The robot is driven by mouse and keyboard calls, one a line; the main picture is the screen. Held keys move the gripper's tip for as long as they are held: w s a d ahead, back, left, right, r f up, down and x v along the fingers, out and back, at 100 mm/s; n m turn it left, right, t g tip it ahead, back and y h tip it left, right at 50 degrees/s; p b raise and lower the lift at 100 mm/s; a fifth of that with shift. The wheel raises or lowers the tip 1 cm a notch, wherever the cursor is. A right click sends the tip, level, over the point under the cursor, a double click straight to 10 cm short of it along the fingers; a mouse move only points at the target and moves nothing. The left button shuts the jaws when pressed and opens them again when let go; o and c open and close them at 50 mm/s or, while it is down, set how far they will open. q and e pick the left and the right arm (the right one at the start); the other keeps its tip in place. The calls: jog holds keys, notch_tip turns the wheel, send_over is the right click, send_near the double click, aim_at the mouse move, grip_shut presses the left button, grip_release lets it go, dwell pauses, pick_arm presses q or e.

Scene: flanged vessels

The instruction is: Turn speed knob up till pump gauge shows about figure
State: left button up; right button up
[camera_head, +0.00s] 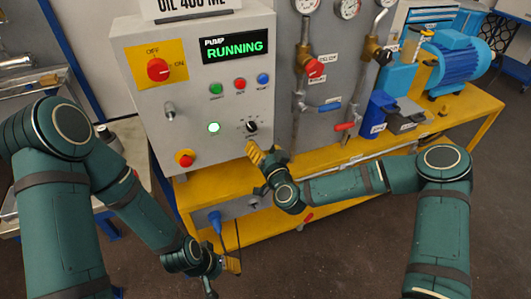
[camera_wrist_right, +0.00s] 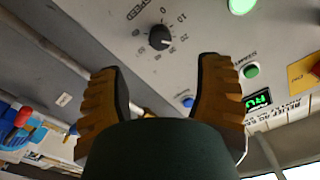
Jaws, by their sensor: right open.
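The speed knob (camera_head: 251,127) is a small black knob on the grey control panel (camera_head: 200,130). In the right wrist view the speed knob (camera_wrist_right: 159,37) sits inside a printed number scale, just beyond the fingertips. My right gripper (camera_head: 264,153) is just below the knob in the head view. In its wrist view the right gripper (camera_wrist_right: 161,62) has its yellow fingers spread, with nothing between them. Round gauges (camera_head: 347,8) are cut by the top edge; their readings and which is the pump gauge cannot be told. My left gripper (camera_head: 222,270) hangs low, away from the panel.
The display (camera_head: 234,46) reads "PUMP RUNNING". A red switch knob (camera_head: 158,69), coloured buttons (camera_head: 240,84), a lit green button (camera_head: 214,127) and a red emergency button (camera_head: 185,158) share the panel. Valve handles (camera_head: 345,127) stand right of it. A blue motor (camera_head: 455,62) sits on the yellow bench.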

jog(key=shift+v, duration=1.2)
jog(key=s+a+f+n+g+y, duration=0.1)
jog(key=s+a+f+n+g, duration=0.15)
jog(key=s+f+g, duration=0.85)
jog(key=s+d+f+m+g+h, duration=0.1)
jog(key=s+d+f+g, duration=0.1)
jog(key=s, duration=0.5)
jog(key=s+d+f+g+h, duration=0.1)
jog(key=s+d+f+g, duration=0.1)
jog(key=s+d+f, duration=0.3)
jog(key=s+d, duration=0.2)
jog(key=s, duration=0.1)
jog(key=shift+s+m+g+h, duration=0.3)
jog(key=shift+m+g, duration=0.05)
jog(key=shift+g, duration=0.05)
jog(key=shift+a+f, duration=0.1)
jog(key=shift+f, duration=0.05)
dwell(2.0)
